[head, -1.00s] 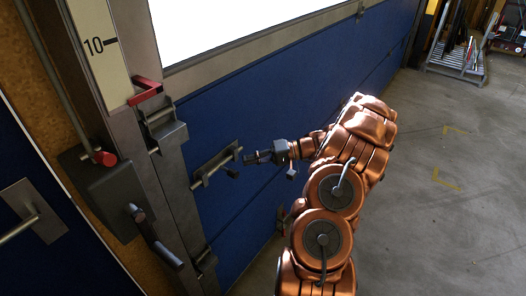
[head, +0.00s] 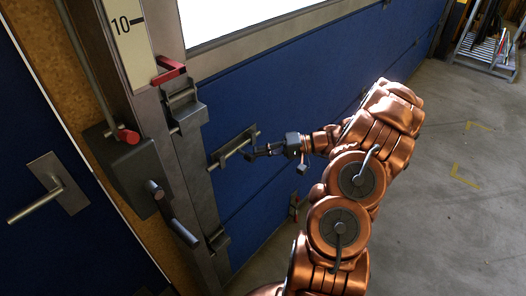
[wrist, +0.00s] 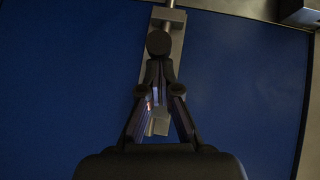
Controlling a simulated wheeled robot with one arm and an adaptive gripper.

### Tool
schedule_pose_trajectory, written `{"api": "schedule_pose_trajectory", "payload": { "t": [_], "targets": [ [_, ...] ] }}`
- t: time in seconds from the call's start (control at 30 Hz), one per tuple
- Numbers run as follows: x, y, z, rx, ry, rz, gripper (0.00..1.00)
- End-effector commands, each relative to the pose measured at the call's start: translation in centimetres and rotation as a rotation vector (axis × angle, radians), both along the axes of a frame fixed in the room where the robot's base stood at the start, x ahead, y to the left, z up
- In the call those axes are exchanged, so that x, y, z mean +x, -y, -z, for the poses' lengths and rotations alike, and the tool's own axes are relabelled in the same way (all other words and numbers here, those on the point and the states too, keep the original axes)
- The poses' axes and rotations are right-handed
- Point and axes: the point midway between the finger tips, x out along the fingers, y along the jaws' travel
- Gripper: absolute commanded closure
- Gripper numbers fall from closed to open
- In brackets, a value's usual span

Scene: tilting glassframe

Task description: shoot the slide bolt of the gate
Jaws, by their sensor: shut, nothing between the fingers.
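The slide bolt (head: 232,147) is a grey plate with a metal rod, mounted on the blue gate (head: 285,105) near its left edge. In the wrist view its plate (wrist: 175,52) runs upward, with the rod (wrist: 170,12) at the top. A dark round knob (wrist: 158,43) stands out in front of the plate. My gripper (head: 253,154) is shut and empty, with its fingertips close to the knob. In the wrist view the shut fingers (wrist: 158,72) lie just below the knob. I cannot tell whether they touch it.
A grey post (head: 165,110) with a red-handled latch (head: 170,72) stands left of the gate. A grey box (head: 125,165) and a blue door with a lever handle (head: 45,198) are further left. The floor (head: 430,220) at right is clear. A trolley (head: 485,45) stands far right.

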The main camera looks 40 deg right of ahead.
Motion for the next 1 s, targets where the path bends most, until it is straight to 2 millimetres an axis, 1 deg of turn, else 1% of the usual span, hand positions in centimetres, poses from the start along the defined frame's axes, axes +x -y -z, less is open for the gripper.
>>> {"api": "schedule_pose_trajectory", "payload": {
  "t": [0.03,0.1,0.53,0.7,1.0],
  "targets": [
    [-0.1,-0.4,0.4,0.001,0.002,-0.001,1.00],
    [-0.2,-1.0,0.5,0.004,0.000,-0.002,1.00],
    [-0.9,-4.1,0.4,0.003,0.001,-0.004,1.00],
    [-1.1,-4.7,0.1,0.005,0.002,-0.007,1.00],
    [-1.2,-5.0,0.1,0.006,-0.001,-0.014,1.00]
  ]
}}
